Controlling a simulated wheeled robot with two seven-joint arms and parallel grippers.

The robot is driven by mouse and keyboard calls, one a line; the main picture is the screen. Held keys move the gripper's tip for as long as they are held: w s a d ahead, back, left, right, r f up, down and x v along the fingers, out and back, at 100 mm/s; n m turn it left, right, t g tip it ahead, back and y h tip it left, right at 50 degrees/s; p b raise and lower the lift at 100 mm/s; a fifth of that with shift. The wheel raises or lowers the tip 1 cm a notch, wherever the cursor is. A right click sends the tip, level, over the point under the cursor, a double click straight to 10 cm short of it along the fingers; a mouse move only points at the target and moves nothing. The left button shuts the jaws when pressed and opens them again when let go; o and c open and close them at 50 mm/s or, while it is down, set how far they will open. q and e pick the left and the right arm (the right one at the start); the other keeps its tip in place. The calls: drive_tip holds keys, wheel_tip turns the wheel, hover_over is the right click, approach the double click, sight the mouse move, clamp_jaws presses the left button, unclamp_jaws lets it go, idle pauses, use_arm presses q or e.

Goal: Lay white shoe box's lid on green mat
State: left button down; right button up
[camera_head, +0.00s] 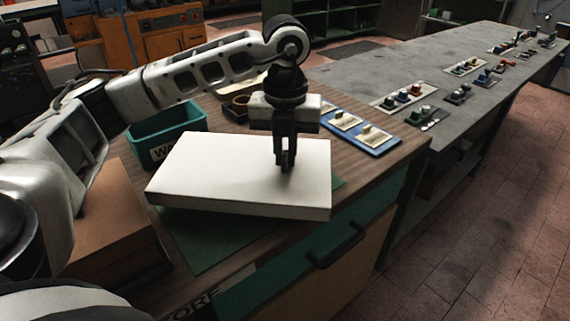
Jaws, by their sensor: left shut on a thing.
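The white shoe box's lid (225,172) is a flat white slab at the middle of the camera_head view. It is over the green mat (212,240), which shows in front of it and in a small strip at its right. I cannot tell whether the lid touches the mat or hangs just above it. My left gripper (286,165) points down over the right half of the lid and is shut on it. What the fingertips grip is hard to make out. My right gripper is not in view.
A teal bin (183,122) stands behind the lid, and a blue tray (383,143) with cards lies to the back right. A brown box (103,212) is at the left. A drawer handle (337,246) juts out below the worktop. A long grey bench (440,75) holds several small items.

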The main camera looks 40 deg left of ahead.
use_arm(q)
drive_tip(key=shift+f, duration=1.65)
drive_tip(key=shift+f, duration=0.15)
drive_tip(key=c, duration=1.5)
unclamp_jaws()
wheel_tip(320, 180, up, 12)
drive_tip(key=shift+r, duration=0.2)
